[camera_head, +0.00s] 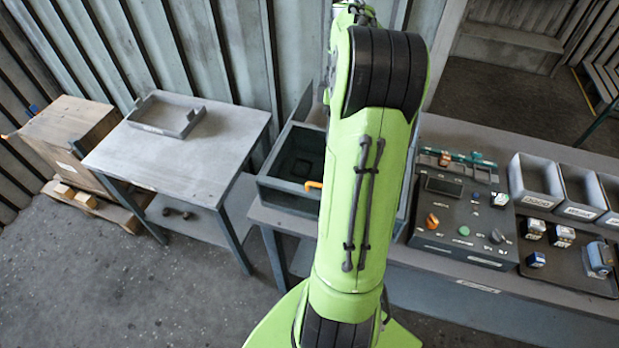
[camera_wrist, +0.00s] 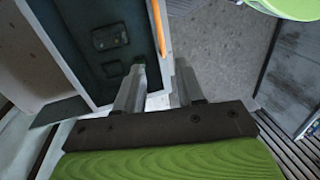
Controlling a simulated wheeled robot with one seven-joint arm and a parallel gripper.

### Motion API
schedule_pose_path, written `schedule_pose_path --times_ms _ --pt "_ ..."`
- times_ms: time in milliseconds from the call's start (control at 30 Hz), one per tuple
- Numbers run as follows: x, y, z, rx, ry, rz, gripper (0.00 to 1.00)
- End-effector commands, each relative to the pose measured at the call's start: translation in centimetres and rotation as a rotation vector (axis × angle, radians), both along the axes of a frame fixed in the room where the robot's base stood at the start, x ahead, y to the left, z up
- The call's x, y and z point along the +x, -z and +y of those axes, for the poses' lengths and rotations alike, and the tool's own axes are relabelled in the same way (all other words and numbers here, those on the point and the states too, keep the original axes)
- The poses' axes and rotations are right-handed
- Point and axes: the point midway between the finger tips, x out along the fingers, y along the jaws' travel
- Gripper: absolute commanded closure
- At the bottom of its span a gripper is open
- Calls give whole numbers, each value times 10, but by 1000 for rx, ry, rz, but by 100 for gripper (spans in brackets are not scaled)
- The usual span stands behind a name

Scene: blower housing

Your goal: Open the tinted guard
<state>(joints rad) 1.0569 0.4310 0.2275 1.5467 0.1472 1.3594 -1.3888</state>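The blower housing (camera_head: 268,190) is a grey box on the bench, partly hidden behind my green arm in the head view. Its top looks dark, like a tinted panel, the guard (camera_head: 298,160); the dark surface also shows in the wrist view (camera_wrist: 92,18). I cannot tell for sure how the guard sits. An orange handle (camera_head: 314,184) is at the housing's near side; in the wrist view the handle (camera_wrist: 159,30) runs along the dark panel's edge. My gripper (camera_wrist: 160,70) is open, with the handle's end in line with the gap between its fingers. My arm hides the gripper in the head view.
A control panel (camera_head: 462,222) with knobs and buttons stands right of the arm, beside grey bins (camera_head: 535,180) and a dark tray (camera_head: 570,268) of small parts. A side table (camera_head: 150,160) with a shallow tray (camera_head: 166,114) stands left. The floor in front is clear.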

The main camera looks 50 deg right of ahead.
Motion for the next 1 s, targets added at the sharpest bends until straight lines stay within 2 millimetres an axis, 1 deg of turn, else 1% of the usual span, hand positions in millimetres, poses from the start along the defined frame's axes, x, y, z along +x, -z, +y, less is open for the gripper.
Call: schedule_pose_path --times_ms 33,300,400,533,600,700,933,967,1000 --pt "-1 12 3 4 0 3 62" --pt "-6 80 16 5 0 3 62" --pt "-8 104 20 4 1 4 62" --pt "-10 129 25 2 1 2 62" --pt "-11 137 26 0 1 1 62" --pt "-11 143 27 0 0 1 62" --pt "-11 144 27 -2 0 0 62" --pt "-11 144 27 -2 0 0 65" --pt "-11 144 27 -2 0 0 71"
